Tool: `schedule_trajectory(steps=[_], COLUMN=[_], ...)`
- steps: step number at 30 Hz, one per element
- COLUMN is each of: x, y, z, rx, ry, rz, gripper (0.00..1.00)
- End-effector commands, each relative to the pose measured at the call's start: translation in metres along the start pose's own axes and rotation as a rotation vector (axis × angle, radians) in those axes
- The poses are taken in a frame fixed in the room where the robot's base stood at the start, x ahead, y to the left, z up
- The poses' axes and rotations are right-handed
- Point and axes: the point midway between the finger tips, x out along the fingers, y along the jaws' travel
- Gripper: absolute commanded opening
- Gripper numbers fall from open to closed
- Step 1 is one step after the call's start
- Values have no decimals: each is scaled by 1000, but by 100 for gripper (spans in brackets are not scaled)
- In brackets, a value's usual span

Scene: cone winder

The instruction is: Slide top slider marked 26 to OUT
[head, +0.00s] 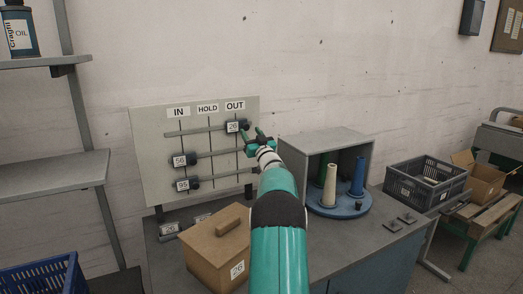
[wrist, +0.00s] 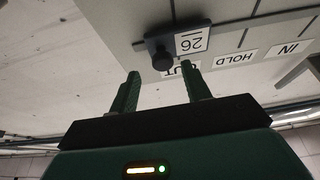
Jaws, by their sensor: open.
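The top slider marked 26 (head: 233,126) sits on the top rail of the grey panel (head: 150,122), at the OUT line under the OUT sign (head: 235,105). The wrist view shows it upside down, with its white 26 tag (wrist: 192,42) and dark round knob (wrist: 163,60). My gripper (head: 258,137) is open just right of the slider in the head view. In the wrist view its fingertips (wrist: 160,68) are spread at either side of the knob in the picture. I cannot tell whether they touch it.
Sliders marked 56 (head: 180,160) and 95 (head: 184,185) sit at the IN line on lower rails. A brown lidded box marked 26 (head: 215,250) stands on the bench below. A grey open housing with cones on a blue disc (head: 338,208) stands right of my arm.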

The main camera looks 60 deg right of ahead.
Motion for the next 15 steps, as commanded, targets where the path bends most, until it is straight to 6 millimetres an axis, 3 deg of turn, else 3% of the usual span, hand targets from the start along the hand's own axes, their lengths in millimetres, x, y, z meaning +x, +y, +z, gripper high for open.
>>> schedule_trajectory(steps=[15], x=[-92], y=[0], z=[-2], rx=[-1], ry=[0], rz=[3], gripper=[48])
